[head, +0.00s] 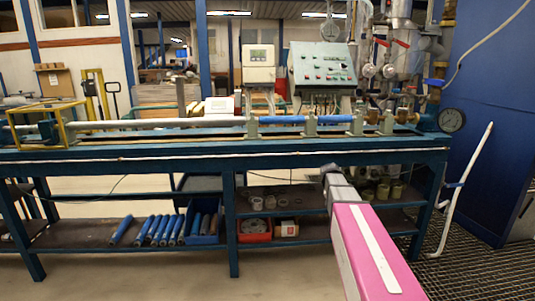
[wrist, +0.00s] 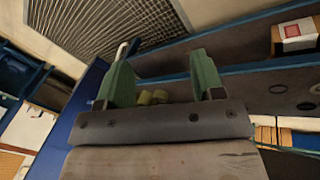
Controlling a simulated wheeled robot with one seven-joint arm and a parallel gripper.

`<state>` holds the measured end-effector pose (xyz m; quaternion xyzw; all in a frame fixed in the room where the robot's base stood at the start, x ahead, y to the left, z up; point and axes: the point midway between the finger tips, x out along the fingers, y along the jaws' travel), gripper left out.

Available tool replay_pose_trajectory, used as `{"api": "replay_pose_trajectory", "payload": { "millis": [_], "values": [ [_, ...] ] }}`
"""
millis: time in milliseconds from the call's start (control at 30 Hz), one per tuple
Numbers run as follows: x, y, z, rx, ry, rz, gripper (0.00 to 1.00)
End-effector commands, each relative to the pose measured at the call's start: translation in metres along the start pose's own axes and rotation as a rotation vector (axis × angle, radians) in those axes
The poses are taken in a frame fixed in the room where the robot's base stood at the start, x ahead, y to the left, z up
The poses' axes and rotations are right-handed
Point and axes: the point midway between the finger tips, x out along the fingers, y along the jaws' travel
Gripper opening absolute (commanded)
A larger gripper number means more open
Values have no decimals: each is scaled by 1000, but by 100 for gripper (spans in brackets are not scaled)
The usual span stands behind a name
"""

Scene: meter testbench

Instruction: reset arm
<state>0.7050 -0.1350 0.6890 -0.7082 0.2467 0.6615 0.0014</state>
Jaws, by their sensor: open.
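My arm, with a pink and white link, reaches forward from the lower right of the head view toward the lower shelves of the bench. My gripper shows in the wrist view (wrist: 161,82), with two green fingers spread wide apart and nothing between them. In the head view its fingers are too small or hidden to make out. The blue meter testbench (head: 180,151) stands ahead, with a long pipe (head: 170,123) and a blue pipe section (head: 282,119) along its top.
Several blue cylinders (head: 162,229) and a red bin (head: 254,231) are on the lower shelf. A white bent pipe (head: 459,188) stands by the blue wall. Floor in front is clear.

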Motion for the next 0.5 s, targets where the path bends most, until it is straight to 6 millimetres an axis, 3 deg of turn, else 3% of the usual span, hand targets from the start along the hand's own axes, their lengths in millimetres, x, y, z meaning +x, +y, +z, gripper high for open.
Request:
{"api": "replay_pose_trajectory", "payload": {
  "millis": [33, 300, 400, 500],
  "values": [
    [11, -10, 43, -46, -12, -36, 62],
    [50, -57, 194, -254, -50, -235, 62],
    [56, -66, 234, -304, -57, -291, 62],
    [59, -71, 259, -335, -60, -328, 62]
  ]
}}
